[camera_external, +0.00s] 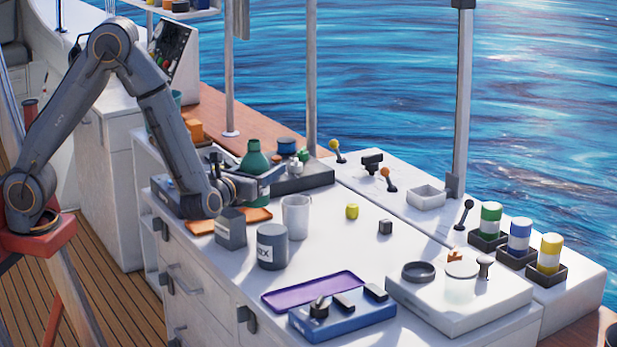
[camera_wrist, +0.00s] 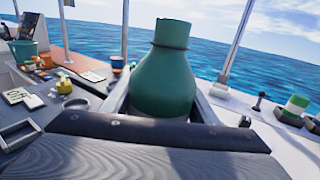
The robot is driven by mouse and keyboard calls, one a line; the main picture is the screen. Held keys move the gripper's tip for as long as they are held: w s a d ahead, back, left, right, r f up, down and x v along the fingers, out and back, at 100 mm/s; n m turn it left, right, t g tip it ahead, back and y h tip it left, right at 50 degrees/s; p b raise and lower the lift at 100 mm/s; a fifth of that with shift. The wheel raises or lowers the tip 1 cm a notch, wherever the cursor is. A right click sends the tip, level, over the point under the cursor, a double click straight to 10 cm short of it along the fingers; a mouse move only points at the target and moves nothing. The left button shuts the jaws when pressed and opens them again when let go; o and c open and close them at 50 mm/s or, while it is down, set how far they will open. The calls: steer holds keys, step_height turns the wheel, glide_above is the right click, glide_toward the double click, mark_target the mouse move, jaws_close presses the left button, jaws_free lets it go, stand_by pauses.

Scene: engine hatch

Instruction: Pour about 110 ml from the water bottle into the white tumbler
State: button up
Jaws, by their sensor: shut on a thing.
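The water bottle is a green bottle (camera_external: 255,160) with a narrow neck, upright near the back left of the white counter. It fills the middle of the wrist view (camera_wrist: 171,70). My gripper (camera_external: 262,184) is shut on its body, one finger on each side.
A grey box (camera_external: 231,229) and a dark grey mug (camera_external: 272,246) stand close to the tumbler. A purple tray (camera_external: 313,291) and a blue tray (camera_external: 342,318) lie at the front. A yellow object (camera_external: 352,212) and a dark cube (camera_external: 385,227) are to the right, with clear counter around them.

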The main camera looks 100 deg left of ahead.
steer(key=shift+f+p, duration=0.1)
steer(key=shift+p, duration=0.2)
steer(key=shift+f+m+g+h+p, duration=0.1)
steer(key=shift+m+g+h+p, duration=0.4)
steer(key=shift+m+p, duration=1.6)
steer(key=shift+f+m+g+h+p, duration=0.2)
steer(key=shift+m+g+p, duration=0.5)
steer(key=shift+m+p, duration=1.4)
steer(key=shift+r+m+g+h+p, duration=0.1)
steer(key=shift+m+g+h+p, duration=0.4)
steer(key=shift+m+p, duration=1.6)
steer(key=shift+w+f+m+g+p, duration=0.15)
steer(key=shift+m+g+p, duration=0.2)
steer(key=shift+m, duration=0.25)
steer(key=shift+f+m, duration=0.1)
steer(key=shift+m, duration=0.2)
steer(key=shift+s+p, duration=0.3)
steer(key=shift+s, duration=0.05)
steer(key=shift+s+g, duration=0.25)
steer(key=shift+s, duration=0.3)
